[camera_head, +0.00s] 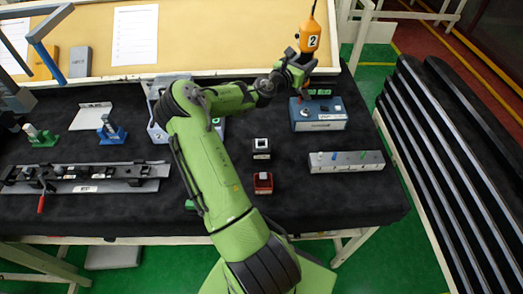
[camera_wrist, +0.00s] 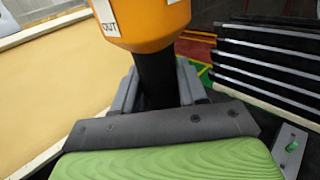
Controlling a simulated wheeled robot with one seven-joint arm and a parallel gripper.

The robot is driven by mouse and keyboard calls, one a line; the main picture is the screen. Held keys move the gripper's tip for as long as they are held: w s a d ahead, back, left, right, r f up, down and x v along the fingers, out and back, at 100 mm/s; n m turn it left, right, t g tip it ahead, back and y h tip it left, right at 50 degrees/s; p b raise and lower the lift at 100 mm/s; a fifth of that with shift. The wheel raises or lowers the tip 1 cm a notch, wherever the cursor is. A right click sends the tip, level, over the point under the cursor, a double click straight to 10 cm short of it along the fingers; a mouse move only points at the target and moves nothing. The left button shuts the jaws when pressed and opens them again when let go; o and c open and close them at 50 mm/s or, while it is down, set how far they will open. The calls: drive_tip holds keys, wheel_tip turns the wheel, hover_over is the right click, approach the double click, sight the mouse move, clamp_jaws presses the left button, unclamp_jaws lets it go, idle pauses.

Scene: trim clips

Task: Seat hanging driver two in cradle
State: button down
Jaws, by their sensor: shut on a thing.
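I cannot make out for sure which thing is the cradle.
A blue-grey control box (camera_head: 319,116) stands just below the driver in the picture. A grey block with coloured pegs (camera_head: 345,162), a red-rimmed holder (camera_head: 263,184) and a long black fixture (camera_head: 85,178) are on the dark table. Bare table (camera_head: 375,200) lies at the right.

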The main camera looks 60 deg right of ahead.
drive_tip(key=w+a+m+g+p, duration=0.1)
drive_tip(key=w+a+p, duration=0.15)
drive_tip(key=a, duration=0.55)
drive_tip(key=w+a+m+g+p, duration=0.15)
drive_tip(key=w+a, duration=0.25)
drive_tip(key=a, duration=0.5)
wheel_tip(320, 180, down, 8)
drive_tip(key=b, duration=0.4)
drive_tip(key=shift+r+y, duration=0.25)
drive_tip(key=shift+y, duration=0.15)
wheel_tip(320, 180, down, 6)
drive_tip(key=b, duration=0.3)
idle(3.1)
drive_tip(key=shift+c, duration=0.2)
unclamp_jaws()
drive_tip(key=shift+n, duration=0.25)
drive_tip(key=shift+o, duration=0.2)
drive_tip(key=shift+a, duration=0.1)
